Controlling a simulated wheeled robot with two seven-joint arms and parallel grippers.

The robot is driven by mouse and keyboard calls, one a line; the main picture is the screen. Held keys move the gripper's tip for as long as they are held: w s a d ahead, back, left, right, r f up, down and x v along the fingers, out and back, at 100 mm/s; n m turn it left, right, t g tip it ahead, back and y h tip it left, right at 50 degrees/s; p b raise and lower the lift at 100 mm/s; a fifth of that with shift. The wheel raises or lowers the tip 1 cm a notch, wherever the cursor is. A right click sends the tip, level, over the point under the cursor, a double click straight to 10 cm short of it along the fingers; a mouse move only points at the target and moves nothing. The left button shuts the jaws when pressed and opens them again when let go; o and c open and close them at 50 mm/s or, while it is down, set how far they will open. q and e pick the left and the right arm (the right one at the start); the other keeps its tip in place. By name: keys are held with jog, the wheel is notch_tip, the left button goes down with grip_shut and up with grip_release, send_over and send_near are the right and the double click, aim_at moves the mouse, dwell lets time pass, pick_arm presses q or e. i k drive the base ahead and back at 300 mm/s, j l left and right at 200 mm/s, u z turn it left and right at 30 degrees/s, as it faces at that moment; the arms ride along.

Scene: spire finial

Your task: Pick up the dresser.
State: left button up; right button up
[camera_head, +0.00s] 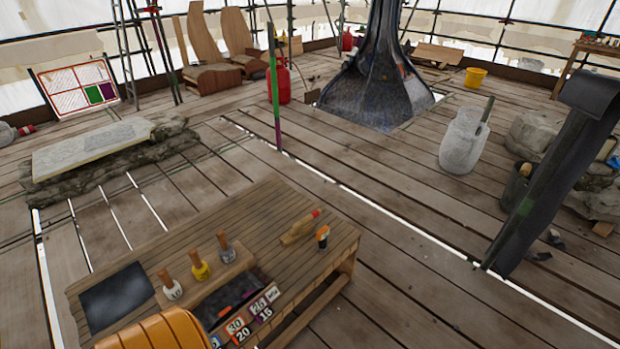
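A low slatted wooden bench (270,215) stands in front of me. A pale wooden tool with a red-tipped end (299,229) lies on its top near the right end; it looks like the dresser, though no label shows. A small orange-and-black item (322,238) stands just right of it, close beside it. Three wooden-handled tools with white (173,290), yellow (201,271) and grey (227,252) heads stand in a row on the bench's left part. Neither of my grippers is in view.
Numbered tags (262,308) sit along the bench's near edge, beside a dark recess (225,298). An orange rounded shape (160,331) covers the bottom left. A tall dark sheet (555,185) leans at right. A white container (464,140) stands beyond. Plank floor right of the bench is clear.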

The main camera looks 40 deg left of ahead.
aim_at(304, 227)
jog(key=i+u, duration=0.1)
jog(key=i, duration=0.85)
jog(key=i+l+u, duration=0.15)
jog(key=i, duration=0.8)
jog(key=i+u, duration=0.1)
jog(key=u, duration=0.35)
jog(key=i+u, duration=0.1)
jog(key=u, duration=0.35)
jog(key=l+u, duration=0.1)
jog(key=u, duration=0.4)
jog(key=i+l+u, duration=0.1)
jog(key=u, duration=0.35)
jog(key=l+u, duration=0.15)
jog(key=u, duration=0.3)
jog(key=i+l+u, duration=0.1)
jog(key=u, duration=0.35)
jog(key=i+j+u, duration=0.1)
jog(key=u, duration=0.25)
jog(key=i+u, duration=0.15)
jog(key=u, duration=0.2)
jog(key=i+u, duration=0.15)
jog(key=u, duration=0.2)
